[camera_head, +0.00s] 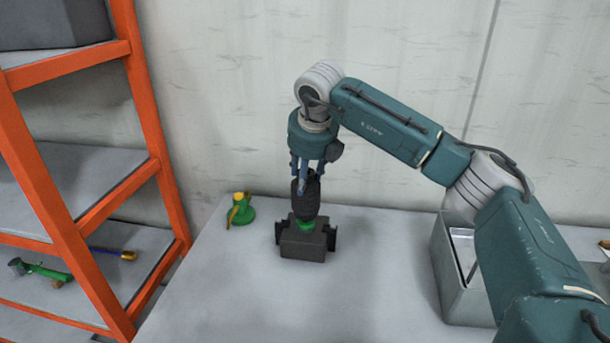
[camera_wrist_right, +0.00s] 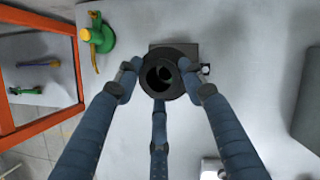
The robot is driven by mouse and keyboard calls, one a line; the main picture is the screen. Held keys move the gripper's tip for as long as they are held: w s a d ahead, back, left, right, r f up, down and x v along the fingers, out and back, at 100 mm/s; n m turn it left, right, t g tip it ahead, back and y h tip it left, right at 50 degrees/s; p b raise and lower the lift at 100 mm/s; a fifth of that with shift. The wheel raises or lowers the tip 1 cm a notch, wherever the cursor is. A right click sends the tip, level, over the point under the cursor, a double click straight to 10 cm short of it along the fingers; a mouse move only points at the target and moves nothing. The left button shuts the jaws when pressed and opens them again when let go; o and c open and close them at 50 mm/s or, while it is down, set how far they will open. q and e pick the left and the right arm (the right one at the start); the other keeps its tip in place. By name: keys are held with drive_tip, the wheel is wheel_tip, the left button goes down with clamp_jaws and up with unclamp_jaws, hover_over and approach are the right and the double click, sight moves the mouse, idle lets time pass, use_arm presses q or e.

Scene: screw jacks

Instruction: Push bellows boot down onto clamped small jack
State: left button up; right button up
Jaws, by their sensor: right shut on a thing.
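The black bellows boot (camera_head: 306,200) is held upright by my right gripper (camera_head: 307,176) over the dark clamp (camera_head: 304,243) on the table. A bit of the green small jack (camera_head: 306,225) shows between the boot's lower end and the clamp. Most of the jack is hidden by the boot and clamp. In the right wrist view, the fingers of my right gripper (camera_wrist_right: 160,82) close around the boot's round rim (camera_wrist_right: 161,72), and its dark hollow shows. The clamp (camera_wrist_right: 172,47) shows partly behind the boot. My left gripper is not in view.
A green jack with a yellow top (camera_head: 240,210) stands on the table left of the clamp. A grey bin (camera_head: 452,277) stands at the right. An orange shelf rack (camera_head: 150,110) holding tools is at the left. The table front is clear.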

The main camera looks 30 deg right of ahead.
drive_tip(key=shift+f, duration=0.3)
idle(0.4)
drive_tip(key=shift+f+b, duration=1.7)
drive_tip(key=shift+f, duration=0.4)
drive_tip(key=shift+s+f, duration=0.1)
drive_tip(key=shift+f, duration=0.1)
drive_tip(key=o, duration=1.4)
drive_tip(key=shift+a, duration=0.1)
drive_tip(key=shift+r, duration=0.2)
approach(305, 193)
drive_tip(key=shift+r, duration=0.45)
